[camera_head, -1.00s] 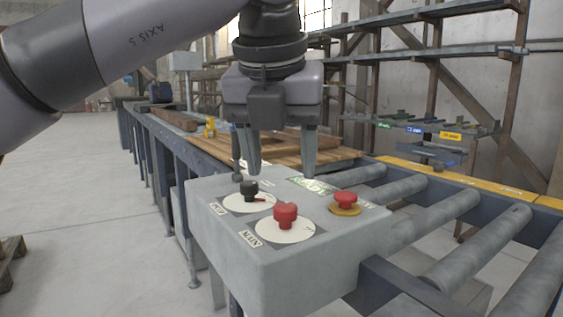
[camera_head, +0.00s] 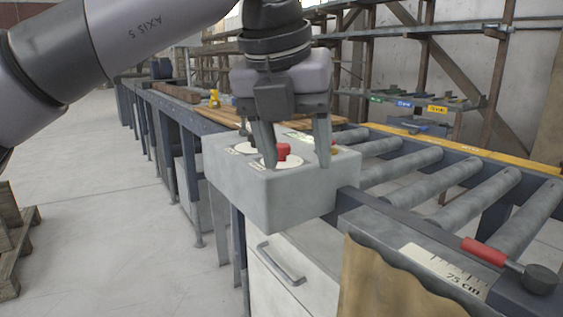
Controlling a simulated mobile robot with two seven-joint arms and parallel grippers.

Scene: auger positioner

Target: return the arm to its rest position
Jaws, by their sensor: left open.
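My left arm comes in from the upper left, and its gripper (camera_head: 295,154) points down over the grey control box (camera_head: 285,198). The gripper is open, with its two fingers apart and nothing held between them. A red knob (camera_head: 283,151) on a white dial shows between and behind the fingers. Whether a finger touches the box cannot be told. The fingers hide part of the box top, including most of the second red button and the black knob. My right gripper is not in view.
A roller conveyor (camera_head: 420,178) runs to the right of the box. A red-handled tool (camera_head: 510,264) lies by a 75 cm scale (camera_head: 446,270) at the lower right. A drawer cabinet (camera_head: 290,275) stands below. A pallet (camera_head: 14,240) is at the left edge, with open floor beside it.

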